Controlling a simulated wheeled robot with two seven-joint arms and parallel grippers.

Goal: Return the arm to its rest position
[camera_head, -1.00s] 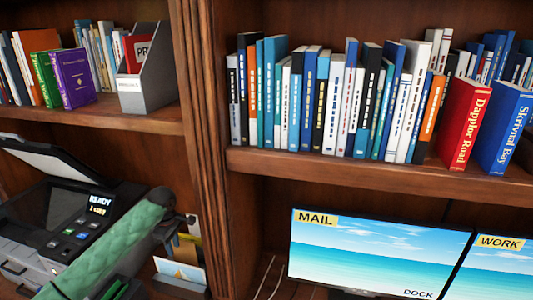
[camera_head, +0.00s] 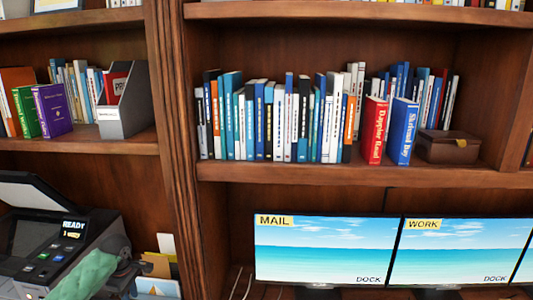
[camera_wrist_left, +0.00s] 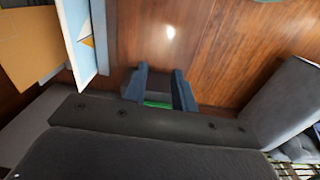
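My left arm, in a green quilted sleeve, comes in at the bottom left of the head view, in front of the printer. Its dark end is low in the picture, and its fingers are hard to make out there. In the left wrist view my left gripper (camera_wrist_left: 160,88) has its two dark fingers apart, with a gap between them. A little green and grey shows in that gap, and nothing is clearly held. My right arm and gripper are not in view.
The printer (camera_head: 40,240) stands beside my left arm. A wooden upright (camera_head: 172,150) divides the bookcase. Books line the shelf (camera_head: 340,173) above the monitors (camera_head: 325,250). In the left wrist view, a white-and-blue card (camera_wrist_left: 84,40) is left of the fingers and a grey box (camera_wrist_left: 283,98) is right.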

